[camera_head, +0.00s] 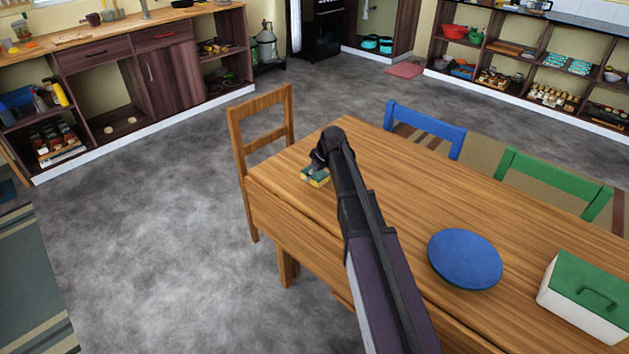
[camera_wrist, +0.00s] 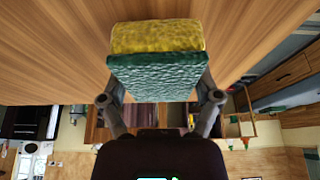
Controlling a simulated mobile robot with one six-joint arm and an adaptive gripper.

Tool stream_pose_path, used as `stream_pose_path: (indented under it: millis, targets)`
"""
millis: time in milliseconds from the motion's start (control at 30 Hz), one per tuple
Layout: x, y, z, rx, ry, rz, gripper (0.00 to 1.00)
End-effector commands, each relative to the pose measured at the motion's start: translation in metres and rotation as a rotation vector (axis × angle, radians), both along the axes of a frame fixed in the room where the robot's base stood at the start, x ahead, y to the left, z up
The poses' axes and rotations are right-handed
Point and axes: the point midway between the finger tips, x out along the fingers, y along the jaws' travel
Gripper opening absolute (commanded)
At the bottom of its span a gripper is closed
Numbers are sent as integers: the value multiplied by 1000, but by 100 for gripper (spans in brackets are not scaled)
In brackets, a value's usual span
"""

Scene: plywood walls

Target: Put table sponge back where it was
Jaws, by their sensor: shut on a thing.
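The table sponge, yellow with a green scouring side, is held in my gripper. In the head view the sponge (camera_head: 315,177) shows at the far left corner of the wooden table (camera_head: 400,180), partly hidden by my gripper (camera_head: 325,160). In the wrist view the sponge (camera_wrist: 155,62) fills the top middle, between the two fingers of my gripper (camera_wrist: 155,90), which are shut on its sides. The table's wood surface (camera_wrist: 50,45) lies behind it. I cannot tell whether the sponge touches the table.
A blue plate (camera_head: 465,259) and a white box with a green lid (camera_head: 587,300) are on the table's right part. A wooden chair (camera_head: 262,130) stands at the left end. Blue (camera_head: 425,125) and green (camera_head: 553,180) chairs stand along the far side.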

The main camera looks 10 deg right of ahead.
Motion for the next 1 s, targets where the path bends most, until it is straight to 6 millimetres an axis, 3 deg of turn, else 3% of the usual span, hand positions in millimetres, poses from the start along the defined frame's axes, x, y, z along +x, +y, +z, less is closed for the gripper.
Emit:
stream_pose_path:
  millis: [100,667,700,733,1000]
  targets:
    - [0,0,-8,0,0,0,43]
    - [0,-1,-12,0,0,-1,43]
    - [0,-1,-11,0,0,-1,93]
    - [0,-1,-11,0,0,-1,100]
    - [0,-1,-11,0,0,-1,100]
